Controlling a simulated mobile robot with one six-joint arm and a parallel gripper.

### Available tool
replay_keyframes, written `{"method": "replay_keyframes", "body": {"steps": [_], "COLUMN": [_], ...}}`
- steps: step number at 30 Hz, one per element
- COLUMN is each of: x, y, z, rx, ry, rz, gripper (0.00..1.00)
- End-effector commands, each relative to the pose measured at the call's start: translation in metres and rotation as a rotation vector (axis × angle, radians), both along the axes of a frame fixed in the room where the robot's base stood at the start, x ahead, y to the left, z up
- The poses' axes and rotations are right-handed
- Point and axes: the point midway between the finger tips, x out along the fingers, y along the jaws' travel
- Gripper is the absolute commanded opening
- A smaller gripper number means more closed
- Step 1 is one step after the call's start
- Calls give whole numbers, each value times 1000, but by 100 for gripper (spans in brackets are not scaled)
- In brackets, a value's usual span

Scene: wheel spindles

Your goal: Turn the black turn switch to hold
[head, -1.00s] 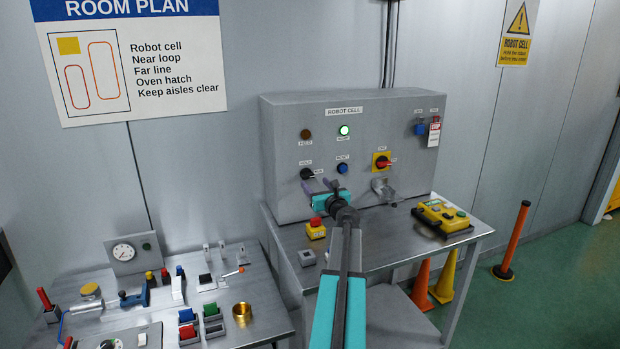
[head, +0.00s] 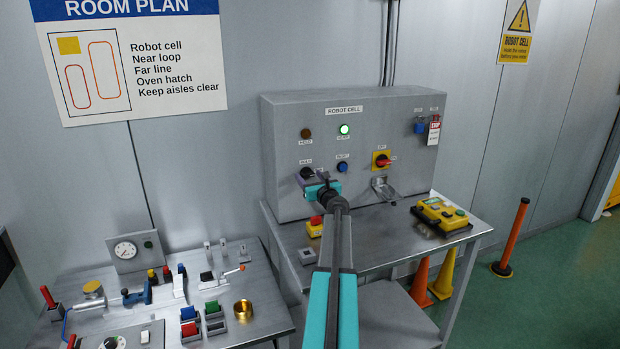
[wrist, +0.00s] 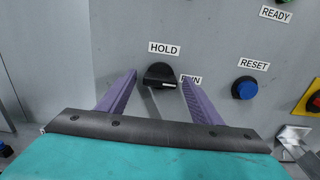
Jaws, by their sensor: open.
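The black turn switch (head: 306,172) sits low on the left of the grey robot cell panel. In the wrist view the switch (wrist: 158,74) lies between the labels HOLD, above it, and RUN, to its right. The white mark on its knob is on the right side, toward RUN. My gripper (head: 316,181) is at the panel just in front of the switch. In the wrist view its two purple fingers (wrist: 159,78) are open, one on each side of the knob, with gaps visible. The left finger partly covers the panel, and the right one partly covers the RUN label.
The blue reset button (head: 342,167) is right of the switch, and a red switch on a yellow plate (head: 381,161) is farther right. The green ready lamp (head: 344,129) is lit. A yellow box with a red button (head: 315,228) stands on the bench below my gripper.

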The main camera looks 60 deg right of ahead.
Motion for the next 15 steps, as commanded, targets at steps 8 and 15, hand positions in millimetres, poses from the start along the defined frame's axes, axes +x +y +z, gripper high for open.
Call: {"method": "replay_keyframes", "body": {"steps": [8, 15], "x": [0, 0], "y": [0, 0], "z": [0, 0], "rx": [0, 0], "ry": [0, 0], "rz": [0, 0], "gripper": [44, 18]}}
